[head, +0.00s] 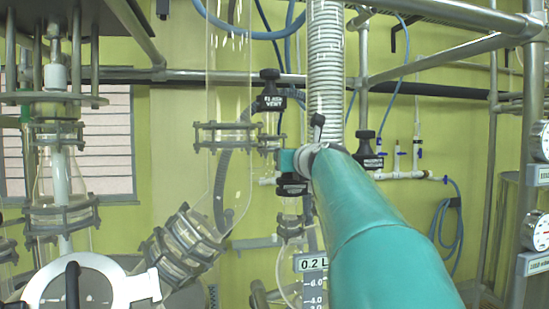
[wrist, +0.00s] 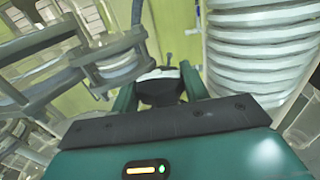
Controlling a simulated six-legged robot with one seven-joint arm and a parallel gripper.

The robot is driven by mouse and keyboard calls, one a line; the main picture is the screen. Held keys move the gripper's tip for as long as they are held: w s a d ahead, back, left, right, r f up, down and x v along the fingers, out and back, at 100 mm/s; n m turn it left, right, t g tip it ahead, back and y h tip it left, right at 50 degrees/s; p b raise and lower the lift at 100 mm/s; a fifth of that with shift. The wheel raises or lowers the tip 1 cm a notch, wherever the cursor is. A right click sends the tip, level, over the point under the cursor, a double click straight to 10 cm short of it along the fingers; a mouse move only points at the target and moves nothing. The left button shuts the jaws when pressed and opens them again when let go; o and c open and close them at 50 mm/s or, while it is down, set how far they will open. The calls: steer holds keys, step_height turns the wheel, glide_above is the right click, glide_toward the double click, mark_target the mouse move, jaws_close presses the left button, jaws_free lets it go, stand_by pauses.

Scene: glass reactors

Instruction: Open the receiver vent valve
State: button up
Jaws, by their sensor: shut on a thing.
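My teal gripper (head: 288,161) reaches in from the lower right in the head view, at the end of my arm. It is at a black valve (head: 292,187) just above the graduated glass receiver marked 0.2 L (head: 312,264). In the wrist view my gripper's two teal fingers (wrist: 159,82) stand on either side of the black valve knob (wrist: 161,90) and are shut on it. My gripper partly hides the valve in the head view. I cannot read its label there, nor tell how far the knob is turned.
A black valve labelled FLASH VENT (head: 270,91) hangs above left of my gripper. Another black valve (head: 367,150) is to the right. A white corrugated hose (head: 326,70) runs close above my gripper. Glass columns with metal flanges (head: 226,135) stand left. Pressure gauges (head: 535,231) are far right.

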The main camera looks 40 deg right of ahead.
steer(key=shift+w+f+n+y, duration=0.1)
steer(key=shift+n+y, duration=0.3)
steer(key=shift+y, duration=0.2)
steer(key=n+t+y, duration=0.1)
steer(key=n+y, duration=0.1)
steer(key=y, duration=0.1)
steer(key=n+t+y, duration=0.1)
steer(key=n+y, duration=0.1)
steer(key=y, duration=0.1)
steer(key=o, duration=0.3)
steer(key=y, duration=0.1)
steer(key=n, duration=0.1)
steer(key=y, duration=0.1)
steer(key=shift+s+a+r+n+y, duration=0.25)
steer(key=shift+a+r+n+y, duration=0.05)
steer(key=shift+a+r, duration=0.05)
steer(key=o, duration=0.5)
steer(key=shift+w+d, duration=0.1)
steer(key=shift+w, duration=0.05)
steer(key=shift+c, duration=0.2)
